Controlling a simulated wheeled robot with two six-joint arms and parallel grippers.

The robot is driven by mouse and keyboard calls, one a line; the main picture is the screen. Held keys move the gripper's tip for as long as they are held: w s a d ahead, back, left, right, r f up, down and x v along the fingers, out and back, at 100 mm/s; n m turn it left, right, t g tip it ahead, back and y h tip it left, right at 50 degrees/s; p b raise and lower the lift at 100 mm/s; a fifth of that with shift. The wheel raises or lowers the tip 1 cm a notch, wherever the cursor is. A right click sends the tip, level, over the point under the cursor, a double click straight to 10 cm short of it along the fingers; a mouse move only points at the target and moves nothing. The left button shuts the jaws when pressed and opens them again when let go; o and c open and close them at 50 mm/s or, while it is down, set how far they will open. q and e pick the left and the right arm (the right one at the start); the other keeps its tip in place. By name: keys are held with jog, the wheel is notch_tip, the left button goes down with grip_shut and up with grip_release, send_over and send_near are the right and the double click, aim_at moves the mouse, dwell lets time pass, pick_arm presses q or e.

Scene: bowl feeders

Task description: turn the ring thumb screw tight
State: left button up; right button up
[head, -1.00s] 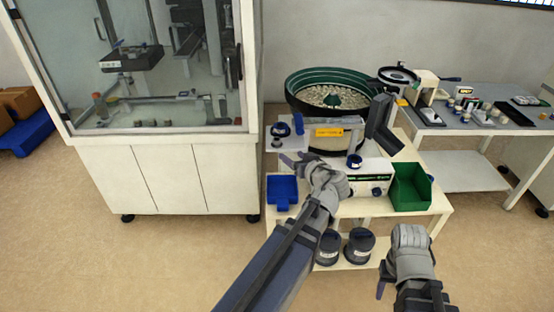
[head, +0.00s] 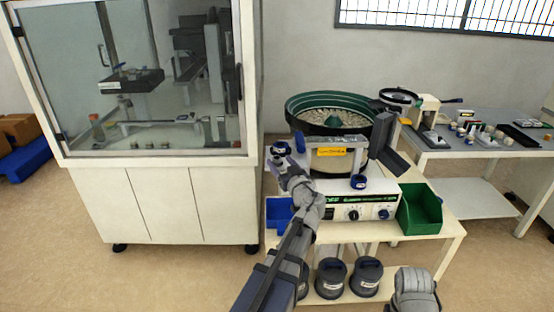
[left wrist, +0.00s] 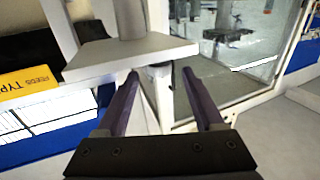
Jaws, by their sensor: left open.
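I cannot make out the ring thumb screw for certain. A blue-topped knob (head: 280,148) stands on the light bracket left of the bowl feeder (head: 318,104), and a second blue knob (head: 358,181) sits at the feeder's front. My left gripper (head: 287,162) is just below the first knob, fingers pointing up and away. In the left wrist view its two dark fingers (left wrist: 156,82) are open and apart. A small grey cylinder (left wrist: 159,71) shows between and beyond their tips, under a pale plate (left wrist: 130,55). My right gripper (head: 414,295) is low at the bottom edge, its fingers hidden.
A blue bin (head: 279,212) and a green bin (head: 420,210) flank the feeder's control box (head: 370,208). Dark round pots (head: 331,275) stand on the shelf below. A glass-fronted cabinet (head: 185,200) is close on the left. A side table (head: 470,152) is at the right.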

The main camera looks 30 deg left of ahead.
aim_at(279, 160)
pick_arm(q)
jog(key=shift+x, duration=1.7)
jog(key=shift+c, duration=0.3)
grip_shut()
